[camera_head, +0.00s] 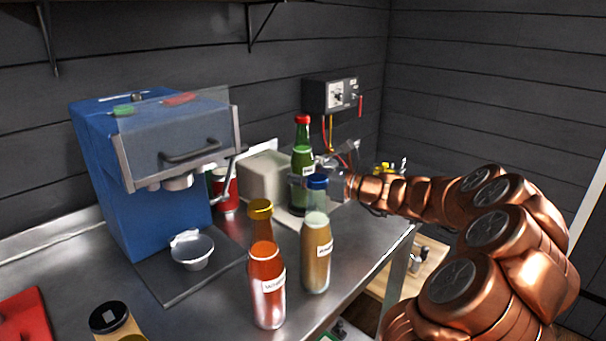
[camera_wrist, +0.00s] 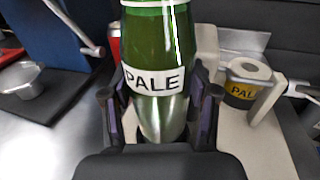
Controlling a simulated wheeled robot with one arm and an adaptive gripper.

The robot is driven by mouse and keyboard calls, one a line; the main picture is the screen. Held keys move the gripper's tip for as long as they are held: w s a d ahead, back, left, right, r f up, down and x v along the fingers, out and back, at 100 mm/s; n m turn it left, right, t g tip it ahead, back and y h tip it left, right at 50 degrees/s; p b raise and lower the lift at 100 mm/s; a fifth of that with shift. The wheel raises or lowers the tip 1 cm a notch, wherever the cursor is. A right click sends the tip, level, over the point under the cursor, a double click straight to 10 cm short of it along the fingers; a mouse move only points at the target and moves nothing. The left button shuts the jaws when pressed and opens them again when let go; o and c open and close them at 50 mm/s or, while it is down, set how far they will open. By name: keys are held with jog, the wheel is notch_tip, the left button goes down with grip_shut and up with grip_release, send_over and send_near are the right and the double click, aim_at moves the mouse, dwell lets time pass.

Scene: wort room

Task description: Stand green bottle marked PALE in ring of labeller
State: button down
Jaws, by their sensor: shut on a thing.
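The green bottle (camera_head: 303,157) with a red cap stands upright at the beige labeller (camera_head: 264,178) in the head view. Its white PALE label (camera_wrist: 153,81) faces the wrist camera. My gripper (camera_wrist: 160,95) is shut on the bottle, one finger on each side near the label and lower body. The labeller's pale body and a label roll (camera_wrist: 244,84) show in the wrist view. The ring and the bottle's foot are hidden, so I cannot tell whether the bottle is seated.
A blue machine (camera_head: 150,200) with a cup (camera_head: 192,252) is at left. A red can (camera_head: 224,192) stands behind. The steel counter's right edge is close.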

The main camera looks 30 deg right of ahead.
jog(key=shift+f, duration=0.8)
dwell(0.8)
jog(key=shift+c, duration=1.1)
grip_release()
jog(key=v, duration=1.2)
